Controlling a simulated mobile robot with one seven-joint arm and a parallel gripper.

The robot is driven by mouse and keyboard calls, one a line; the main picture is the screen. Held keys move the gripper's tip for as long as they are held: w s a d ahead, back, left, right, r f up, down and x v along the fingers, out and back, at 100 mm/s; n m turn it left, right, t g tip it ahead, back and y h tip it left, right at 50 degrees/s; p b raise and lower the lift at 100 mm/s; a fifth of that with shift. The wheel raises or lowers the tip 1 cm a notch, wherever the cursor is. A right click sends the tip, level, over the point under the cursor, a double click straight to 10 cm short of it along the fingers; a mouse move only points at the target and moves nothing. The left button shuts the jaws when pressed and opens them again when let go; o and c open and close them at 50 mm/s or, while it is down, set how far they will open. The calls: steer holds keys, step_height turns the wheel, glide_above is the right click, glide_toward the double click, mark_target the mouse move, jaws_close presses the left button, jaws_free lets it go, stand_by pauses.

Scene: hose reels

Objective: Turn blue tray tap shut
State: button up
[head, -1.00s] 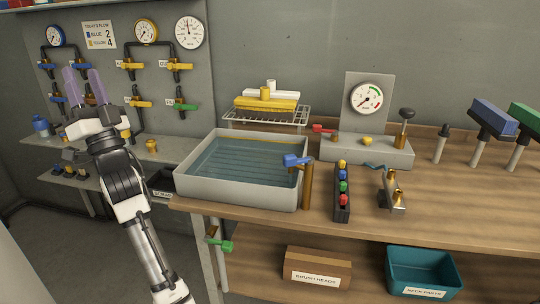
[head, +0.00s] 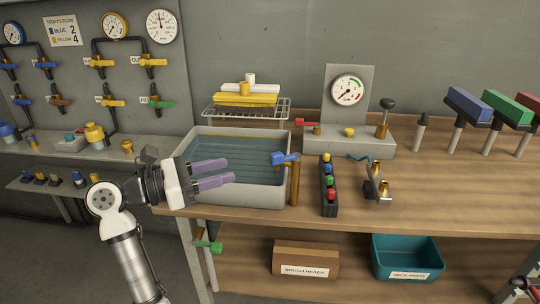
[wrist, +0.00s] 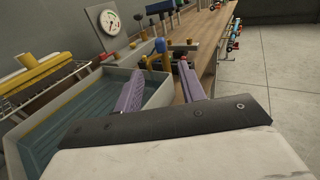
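The blue-handled tap (head: 284,159) stands on a brown post (head: 294,183) at the right front corner of the grey tray (head: 262,194), which holds water. My gripper (head: 233,174) is over the left part of the tray, pointing right toward the tap, with its two purple fingers apart and nothing between them. A clear gap lies between the fingertips and the blue handle in the head view. In the wrist view my gripper (wrist: 163,78) has its fingers spread, with the blue tap handle (wrist: 160,46) beyond them, near the left finger.
A rack (head: 246,107) with yellow and white brushes stands behind the tray. A block of coloured buttons (head: 328,186) and a brass fitting (head: 377,185) stand right of the tap. A gauge stand (head: 346,100) is behind. A green-handled valve (head: 208,246) hangs below the bench.

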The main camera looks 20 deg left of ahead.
mark_target(270, 159)
steer(key=p+x, duration=0.3)
steer(key=x, duration=1)
steer(key=shift+d+r, duration=0.1)
jaws_close()
